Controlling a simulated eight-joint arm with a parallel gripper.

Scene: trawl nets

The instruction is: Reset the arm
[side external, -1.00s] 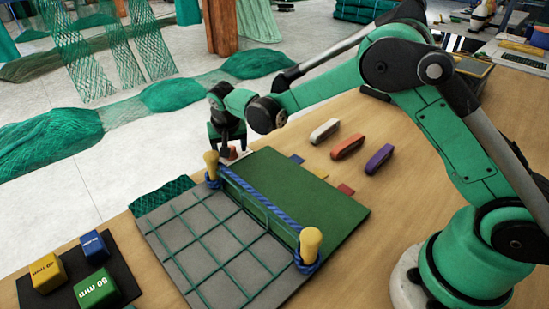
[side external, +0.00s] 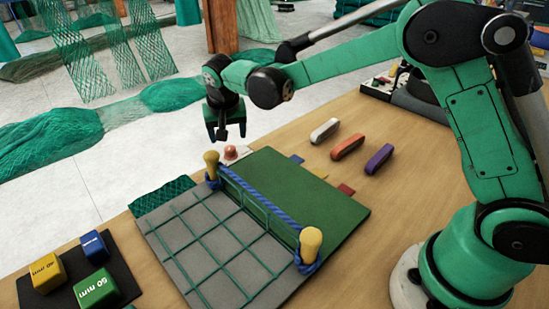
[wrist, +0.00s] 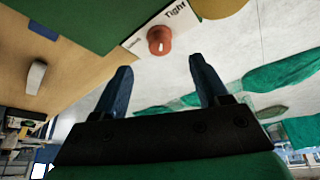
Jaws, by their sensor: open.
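My gripper (side external: 225,134) is open and empty in the side external view. It hangs above the table's far edge, beyond the yellow-topped post (side external: 211,165) at the far corner of the net board. In the wrist view its two dark blue fingers (wrist: 165,88) stand apart with nothing between them. A small orange-red knob (side external: 231,152) sits on a white plate just below and apart from the gripper. In the wrist view the knob (wrist: 160,40) lies ahead of the fingertips, and the plate (wrist: 178,12) reads "Tight".
The grey and green board (side external: 335,205) carries a green mesh and a blue rope between two posts. White, orange and purple pieces (side external: 347,146) lie right of it on bare table. Yellow, blue and green blocks (side external: 96,289) sit on a dark mat at lower left.

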